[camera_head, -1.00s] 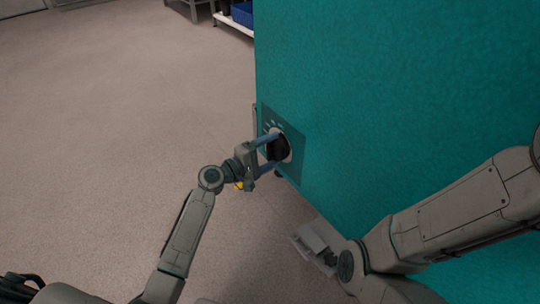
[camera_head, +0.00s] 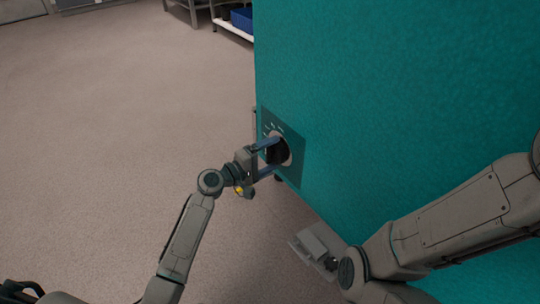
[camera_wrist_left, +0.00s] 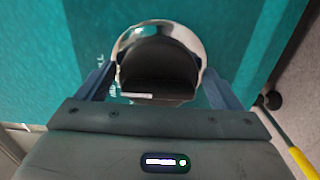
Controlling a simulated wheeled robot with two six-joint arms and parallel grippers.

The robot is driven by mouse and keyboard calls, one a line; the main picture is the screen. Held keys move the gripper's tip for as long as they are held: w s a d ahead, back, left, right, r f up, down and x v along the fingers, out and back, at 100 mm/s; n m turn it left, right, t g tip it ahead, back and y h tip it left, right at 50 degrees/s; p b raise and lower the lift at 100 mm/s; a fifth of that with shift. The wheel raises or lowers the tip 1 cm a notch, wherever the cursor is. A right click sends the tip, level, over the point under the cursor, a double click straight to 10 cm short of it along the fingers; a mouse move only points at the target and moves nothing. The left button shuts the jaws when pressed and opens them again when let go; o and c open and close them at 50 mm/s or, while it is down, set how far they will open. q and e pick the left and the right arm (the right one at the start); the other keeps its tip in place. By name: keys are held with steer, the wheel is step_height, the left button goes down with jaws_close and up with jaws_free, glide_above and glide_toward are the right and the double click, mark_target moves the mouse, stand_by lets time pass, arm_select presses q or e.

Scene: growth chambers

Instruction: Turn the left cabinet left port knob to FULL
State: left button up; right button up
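The port knob (camera_head: 279,151) is a round black knob in a pale ring on a dark teal panel (camera_head: 294,171) on the teal cabinet (camera_head: 400,110). In the left wrist view the black knob (camera_wrist_left: 158,70) has a shiny rim, with a pale mark on its lower edge. My left gripper (camera_head: 268,158) faces the panel with one finger on each side of the knob. In the wrist view the fingers stand apart beside the rim, with no clear grip on it. The dial's lettering is too small to read.
The cabinet's side fills the right half of the head view. Open floor (camera_head: 120,120) lies to the left. A shelf with a blue bin (camera_head: 242,18) stands at the back. A dark caster (camera_wrist_left: 272,100) shows under the cabinet edge in the wrist view.

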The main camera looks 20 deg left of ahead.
arm_select(q)
steer(key=p+v, duration=0.3)
steer(key=v, duration=0.7)
steer(key=shift+s+a, duration=0.3)
